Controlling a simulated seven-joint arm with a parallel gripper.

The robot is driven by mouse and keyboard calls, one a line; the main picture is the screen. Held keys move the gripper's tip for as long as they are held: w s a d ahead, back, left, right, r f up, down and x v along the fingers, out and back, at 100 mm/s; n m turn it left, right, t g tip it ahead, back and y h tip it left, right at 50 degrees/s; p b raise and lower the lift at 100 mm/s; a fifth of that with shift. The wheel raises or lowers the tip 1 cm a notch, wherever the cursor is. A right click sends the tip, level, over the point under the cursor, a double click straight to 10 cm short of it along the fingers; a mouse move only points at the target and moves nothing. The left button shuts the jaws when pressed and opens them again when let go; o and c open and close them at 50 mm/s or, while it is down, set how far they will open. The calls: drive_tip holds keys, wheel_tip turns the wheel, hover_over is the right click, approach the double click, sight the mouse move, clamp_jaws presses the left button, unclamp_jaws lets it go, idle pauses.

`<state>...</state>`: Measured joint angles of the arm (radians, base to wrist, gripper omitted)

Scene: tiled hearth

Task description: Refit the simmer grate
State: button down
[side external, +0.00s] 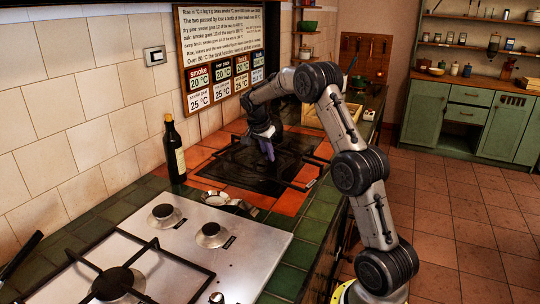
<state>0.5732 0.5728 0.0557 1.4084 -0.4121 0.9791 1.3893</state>
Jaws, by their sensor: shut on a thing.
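A black grate (300,186) is over a dark square panel (243,178) set among orange tiles in the counter. My gripper (268,155) points down over the middle of that panel, its purple fingers shut at the grate. The fingers and dark bars overlap, so the exact grip point is hard to see. I cannot tell whether the grate touches the panel or hangs just above it. Another black grate (118,284) lies over a burner on the steel hob in the foreground.
A dark bottle (174,150) stands left of the panel near the wall. Small metal items (232,203) lie between the panel and the steel hob (190,265). A wooden tray (343,118) is behind my arm. Green tiles right of the hob are clear.

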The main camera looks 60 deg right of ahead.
drive_tip(key=w+a, duration=0.5)
drive_tip(key=a, duration=0.5)
drive_tip(key=w+a+n, duration=0.1)
drive_tip(key=w+a, duration=0.3)
drive_tip(key=a, duration=0.6)
drive_tip(key=w+a+f+n, duration=0.1)
drive_tip(key=w+a, duration=0.4)
drive_tip(key=a, duration=0.5)
drive_tip(key=shift+w+a+t, duration=0.3)
drive_tip(key=shift+w+a, duration=0.05)
drive_tip(key=shift+f, duration=0.1)
drive_tip(key=shift+f, duration=4.55)
drive_tip(key=shift+f, duration=0.4)
drive_tip(key=c, duration=1)
unclamp_jaws()
drive_tip(key=shift+o, duration=0.6)
drive_tip(key=shift+s+f, duration=0.15)
drive_tip(key=shift+f, duration=0.15)
drive_tip(key=v, duration=1.4)
